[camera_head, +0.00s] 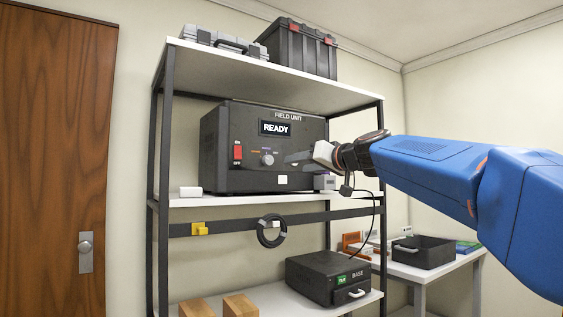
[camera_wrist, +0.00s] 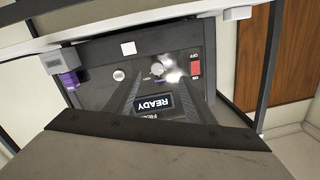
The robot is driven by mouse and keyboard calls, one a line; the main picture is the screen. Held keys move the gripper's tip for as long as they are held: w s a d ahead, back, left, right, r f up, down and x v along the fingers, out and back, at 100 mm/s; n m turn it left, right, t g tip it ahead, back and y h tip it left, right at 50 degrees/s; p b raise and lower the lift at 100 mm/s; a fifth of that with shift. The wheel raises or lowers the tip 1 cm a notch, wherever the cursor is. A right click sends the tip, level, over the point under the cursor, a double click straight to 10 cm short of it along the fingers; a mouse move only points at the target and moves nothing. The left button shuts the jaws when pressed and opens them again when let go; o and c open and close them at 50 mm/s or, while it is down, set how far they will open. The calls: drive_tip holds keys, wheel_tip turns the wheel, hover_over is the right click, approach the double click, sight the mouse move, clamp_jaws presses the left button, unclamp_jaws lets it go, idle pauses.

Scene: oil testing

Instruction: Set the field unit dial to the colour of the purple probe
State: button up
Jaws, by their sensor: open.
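The black field unit (camera_head: 225,175) stands on the middle shelf and its screen reads READY. Its small grey dial (camera_head: 267,158) sits below the screen, with small coloured labels around it. The dial's pointer direction is too small to tell. In the wrist view the unit appears upside down, with the dial (camera_wrist: 157,69) near the fingertips. My gripper (camera_head: 291,158) is in front of the unit's face, just right of the dial; its fingers (camera_wrist: 153,86) are apart and empty. A small purple item (camera_wrist: 70,80) shows beside the unit; I cannot tell whether it is the purple probe.
A red switch (camera_head: 238,152) is left of the dial. A white block (camera_head: 190,191) lies on the shelf's left. A black base box (camera_head: 325,277) is on the lower shelf. A side table holds a black bin (camera_head: 424,253). Shelf posts flank the unit.

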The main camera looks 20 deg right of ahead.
sight(270, 161)
drive_tip(key=shift+t, duration=0.3)
drive_tip(key=x, duration=0.5)
drive_tip(key=r+x, duration=0.1)
drive_tip(key=x, duration=0.5)
drive_tip(key=d+r+x, duration=0.1)
drive_tip(key=x, duration=0.5)
drive_tip(key=shift+w, duration=0.45)
drive_tip(key=shift+c, duration=0.3)
drive_tip(key=c, duration=1)
